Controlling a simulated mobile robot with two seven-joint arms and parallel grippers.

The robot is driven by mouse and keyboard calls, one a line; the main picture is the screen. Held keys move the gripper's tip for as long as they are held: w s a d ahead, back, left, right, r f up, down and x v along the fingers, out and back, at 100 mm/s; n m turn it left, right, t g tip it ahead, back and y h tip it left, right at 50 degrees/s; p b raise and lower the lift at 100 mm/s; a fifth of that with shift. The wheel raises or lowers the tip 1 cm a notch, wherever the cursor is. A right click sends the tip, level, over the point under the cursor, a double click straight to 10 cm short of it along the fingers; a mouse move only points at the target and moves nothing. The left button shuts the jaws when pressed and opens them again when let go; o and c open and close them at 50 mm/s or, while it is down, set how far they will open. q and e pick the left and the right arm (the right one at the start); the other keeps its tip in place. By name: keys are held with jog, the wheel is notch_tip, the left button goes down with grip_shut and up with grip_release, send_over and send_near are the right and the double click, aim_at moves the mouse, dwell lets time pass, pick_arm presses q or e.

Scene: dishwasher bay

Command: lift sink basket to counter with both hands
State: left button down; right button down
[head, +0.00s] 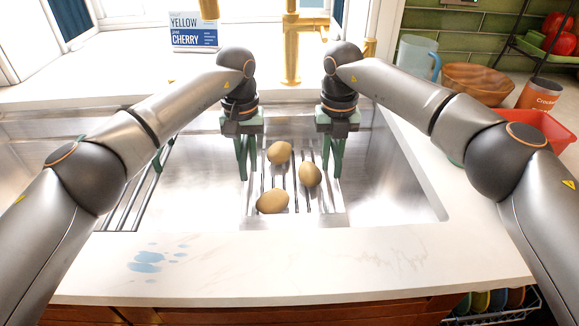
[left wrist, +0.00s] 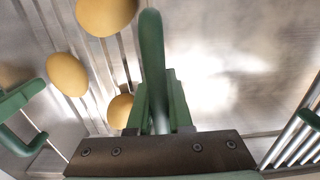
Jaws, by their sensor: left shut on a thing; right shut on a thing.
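The sink basket (head: 292,184) is a rack of pale metal bars in the sink (head: 395,195). Three tan, potato-like items lie in it: one at the back (head: 279,152), one at the right (head: 310,174) and one at the front (head: 272,201). My left gripper (head: 242,165) points down at the basket's left side, shut on it. My right gripper (head: 332,162) is shut on its right side. In the left wrist view a green bar (left wrist: 151,50) rises from between my left fingers (left wrist: 160,112). I cannot tell whether the basket touches the sink floor.
The front counter (head: 330,262) is clear apart from blue spots (head: 147,260) at left. A drying rack (head: 135,195) spans the sink's left part. A gold faucet (head: 291,50) stands behind. A pitcher (head: 416,57), wooden bowl (head: 476,80) and red tray (head: 537,128) stand at right.

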pick_arm(q)
jog(key=shift+r, duration=0.2)
pick_arm(e)
jog(key=shift+r, duration=0.25)
